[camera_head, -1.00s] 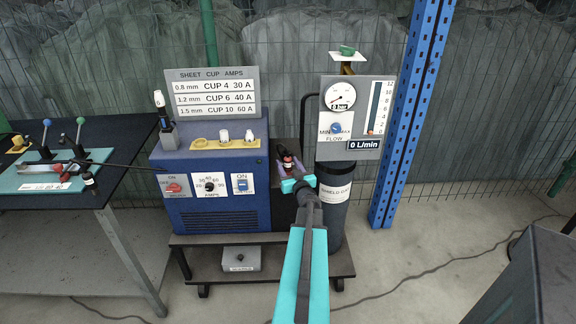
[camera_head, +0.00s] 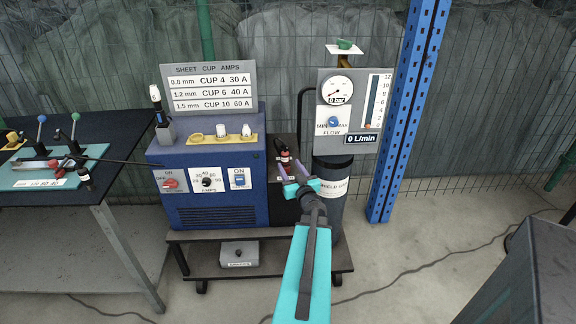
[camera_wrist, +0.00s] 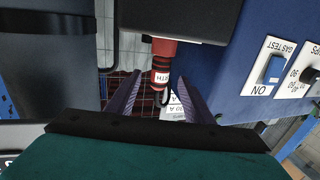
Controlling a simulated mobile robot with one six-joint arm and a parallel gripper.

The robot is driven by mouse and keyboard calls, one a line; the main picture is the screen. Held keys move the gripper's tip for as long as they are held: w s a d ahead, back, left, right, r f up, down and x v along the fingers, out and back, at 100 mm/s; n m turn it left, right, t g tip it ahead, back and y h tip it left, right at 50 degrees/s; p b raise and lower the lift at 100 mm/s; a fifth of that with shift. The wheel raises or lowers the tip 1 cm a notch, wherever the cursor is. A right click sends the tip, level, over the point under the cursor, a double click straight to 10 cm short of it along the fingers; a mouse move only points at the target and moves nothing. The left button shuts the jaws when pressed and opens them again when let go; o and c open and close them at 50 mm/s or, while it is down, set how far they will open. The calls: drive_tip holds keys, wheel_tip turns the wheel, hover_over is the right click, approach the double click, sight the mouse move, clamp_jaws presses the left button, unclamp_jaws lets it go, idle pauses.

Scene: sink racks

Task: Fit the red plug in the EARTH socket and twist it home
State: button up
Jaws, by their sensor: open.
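The red plug (camera_head: 284,157) has a dark end and a white label band. It stands on the dark panel just right of the blue welding machine. In the wrist view the plug (camera_wrist: 161,69) hangs from a red block at the dark panel's edge. Its band ends in "TH", and a dark cable curves from it. My gripper (camera_head: 292,171) is open, its purple fingers apart and pointing at the plug. In the wrist view the gripper (camera_wrist: 155,80) has one finger on each side of the plug's lower end, with gaps. How deep the plug sits is hidden.
The blue machine (camera_head: 216,199) stands close on the left. A dark gas cylinder (camera_head: 331,190) stands close on the right, below the flow panel (camera_head: 354,112). A trolley shelf (camera_head: 205,263) lies below. A side table (camera_head: 60,207) with levers is farther left.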

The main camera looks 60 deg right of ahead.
drive_tip(key=p+v, duration=0.4)
drive_tip(key=v, duration=0.3)
drive_tip(key=shift+s, duration=0.2)
drive_tip(key=shift+a, duration=0.2)
idle(0.3)
idle(0.9)
